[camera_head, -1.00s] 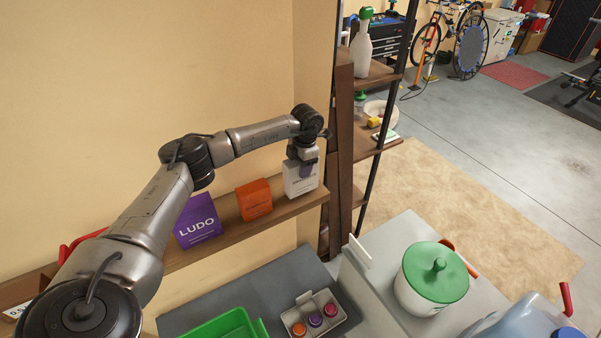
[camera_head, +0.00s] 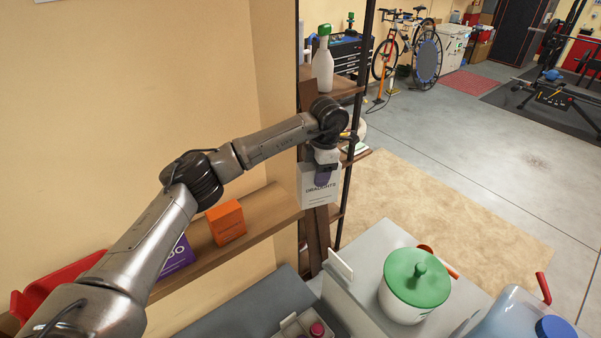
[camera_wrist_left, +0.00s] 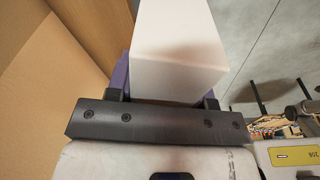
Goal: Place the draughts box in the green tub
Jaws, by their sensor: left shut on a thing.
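The white draughts box (camera_head: 318,192) is in my left gripper (camera_head: 324,176) in the head view, held upright off the right end of the wooden shelf. In the left wrist view the white box (camera_wrist_left: 178,45) stands between the purple fingers of my left gripper (camera_wrist_left: 165,92), which are shut on it. The fingers partly cover its lettering in the head view. The green tub is not in the head view now. My right gripper is not in view.
An orange box (camera_head: 226,222) and a purple box (camera_head: 178,256) stand on the wooden shelf (camera_head: 262,215). A green-lidded white container (camera_head: 414,285) stands on a light cabinet (camera_head: 372,262) at lower right.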

